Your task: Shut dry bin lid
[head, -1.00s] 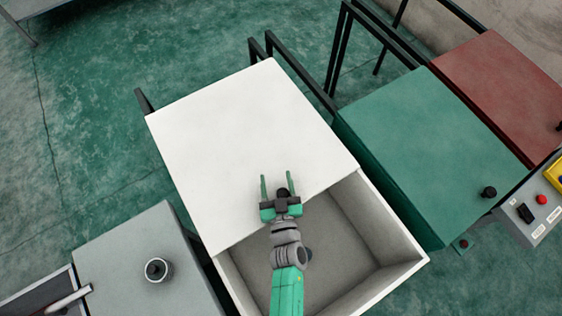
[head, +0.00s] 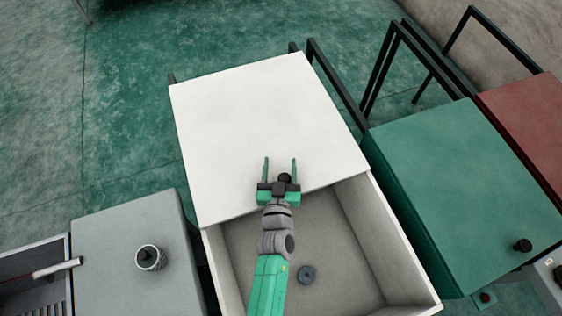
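A white bin (head: 405,250) stands open in the head view, and I see its inner walls and grey floor. Its large white lid (head: 255,125) covers the far part in the picture, and its lower edge crosses above the opening. I cannot tell its exact tilt. My gripper (head: 280,160) is over the lower part of the lid, with its two green fingers apart. A dark round knob-like shape (head: 285,179) shows between the finger bases. I cannot tell whether it belongs to the lid or whether the fingers touch the lid. No label names the bin.
A dark grey disc (head: 306,275) lies inside the bin. A green box (head: 455,170) with a black knob (head: 522,245) and a red box (head: 530,115) stand at right, with black frames behind.

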